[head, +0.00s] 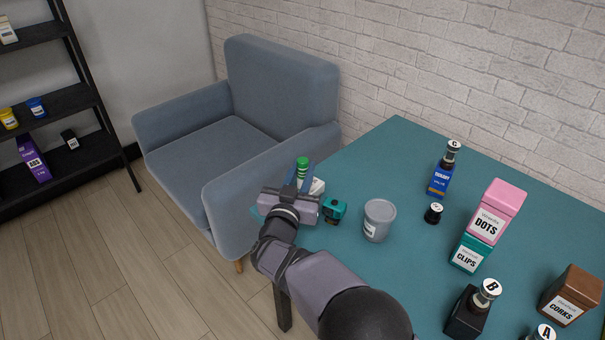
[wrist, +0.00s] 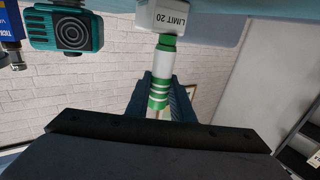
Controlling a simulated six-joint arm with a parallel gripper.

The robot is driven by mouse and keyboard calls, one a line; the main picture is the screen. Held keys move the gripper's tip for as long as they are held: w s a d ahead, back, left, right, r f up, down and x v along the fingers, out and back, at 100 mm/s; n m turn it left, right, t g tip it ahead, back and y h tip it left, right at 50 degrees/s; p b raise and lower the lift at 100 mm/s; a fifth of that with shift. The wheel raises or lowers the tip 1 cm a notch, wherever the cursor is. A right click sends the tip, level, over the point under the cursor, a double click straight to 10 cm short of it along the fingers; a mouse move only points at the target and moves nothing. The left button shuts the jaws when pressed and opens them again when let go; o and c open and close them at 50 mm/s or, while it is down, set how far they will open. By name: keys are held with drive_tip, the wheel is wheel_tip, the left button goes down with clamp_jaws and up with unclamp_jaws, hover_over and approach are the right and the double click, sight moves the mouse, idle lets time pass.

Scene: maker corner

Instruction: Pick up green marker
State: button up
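The green marker (head: 302,163) shows its green end above my gripper in the head view. In the wrist view, the green-and-white banded marker (wrist: 160,80) lies between the two blue fingers of my gripper (wrist: 161,95). The fingers lie close along both its sides; I cannot tell whether they press on it. My gripper (head: 299,180) is at the table's left corner in the head view and hides the marker's lower part. A white box (wrist: 185,18) reading LIMIT 20 is at the marker's far end in the wrist view; I cannot tell whether they touch.
A teal tape measure (head: 334,210) and a grey cup (head: 379,220) stand right of my gripper on the teal table (head: 400,150). Bottles and boxes stand farther right. A grey armchair (head: 235,140) is close behind the table's left corner.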

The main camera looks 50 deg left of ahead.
clamp_jaws()
wheel_tip(320, 180, up, 10)
drive_tip(key=shift+r+p, duration=0.1)
drive_tip(key=shift+p, duration=0.25)
drive_tip(key=shift+w+f+b, duration=0.1)
drive_tip(key=shift+w+f, duration=0.4)
drive_tip(key=shift+f, duration=1.15)
drive_tip(key=shift+w+f+b, duration=0.15)
drive_tip(key=shift+w+f, duration=0.35)
drive_tip(key=shift+f, duration=1.15)
drive_tip(key=shift+w+f+b, duration=0.1)
drive_tip(key=shift+w+f, duration=0.4)
drive_tip(key=shift+f, duration=1.15)
